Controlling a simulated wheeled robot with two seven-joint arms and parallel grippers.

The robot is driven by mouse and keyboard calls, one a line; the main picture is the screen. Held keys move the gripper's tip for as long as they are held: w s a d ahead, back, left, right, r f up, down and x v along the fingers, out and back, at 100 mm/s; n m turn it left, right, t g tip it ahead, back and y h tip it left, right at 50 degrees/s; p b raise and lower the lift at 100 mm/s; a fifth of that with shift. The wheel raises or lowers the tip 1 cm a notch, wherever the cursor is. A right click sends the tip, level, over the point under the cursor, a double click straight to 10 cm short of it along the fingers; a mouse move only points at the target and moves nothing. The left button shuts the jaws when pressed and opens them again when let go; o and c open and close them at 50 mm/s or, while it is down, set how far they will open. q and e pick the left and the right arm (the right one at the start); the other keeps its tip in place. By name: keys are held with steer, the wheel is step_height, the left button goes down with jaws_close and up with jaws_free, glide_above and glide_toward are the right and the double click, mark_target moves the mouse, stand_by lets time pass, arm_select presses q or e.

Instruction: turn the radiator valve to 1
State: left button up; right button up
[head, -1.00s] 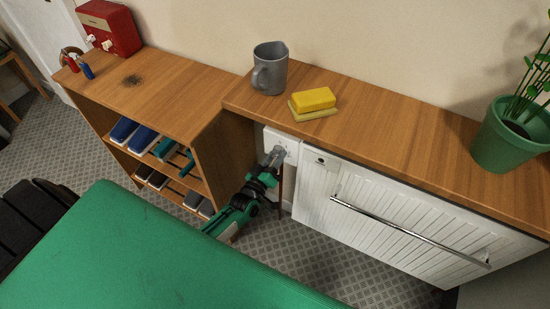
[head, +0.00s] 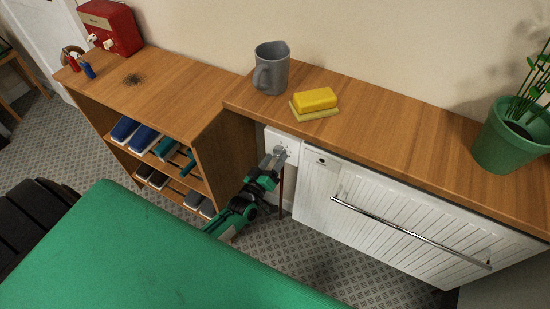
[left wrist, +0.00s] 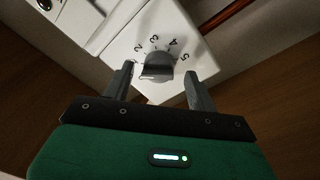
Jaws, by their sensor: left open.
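The radiator valve shows in the left wrist view as a grey knob (left wrist: 157,68) on a white plate (left wrist: 205,65) with an arc of numbers up to 5. The knob's exact setting is hard to read; its upper side faces the middle numbers. My left gripper (left wrist: 159,75) is open, with one finger on each side of the knob and a visible gap at both. In the head view the left gripper (head: 274,157) is in front of the white valve plate (head: 288,142), and it hides the knob. My right gripper is not in view.
A white ribbed radiator (head: 400,215) with a chrome rail is right of the valve. A wooden shelf (head: 400,125) above carries a grey mug (head: 271,70), a yellow sponge (head: 315,98) and a potted plant (head: 510,140). A low shoe rack (head: 200,85) stands left.

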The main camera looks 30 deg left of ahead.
arm_select(q)
steer(key=s+f, duration=0.1)
steer(key=s, duration=1.1)
steer(key=shift+s+a, duration=0.25)
steer(key=shift+a, duration=0.1)
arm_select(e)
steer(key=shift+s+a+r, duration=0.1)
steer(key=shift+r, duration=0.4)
arm_select(q)
steer(key=shift+f, duration=0.1)
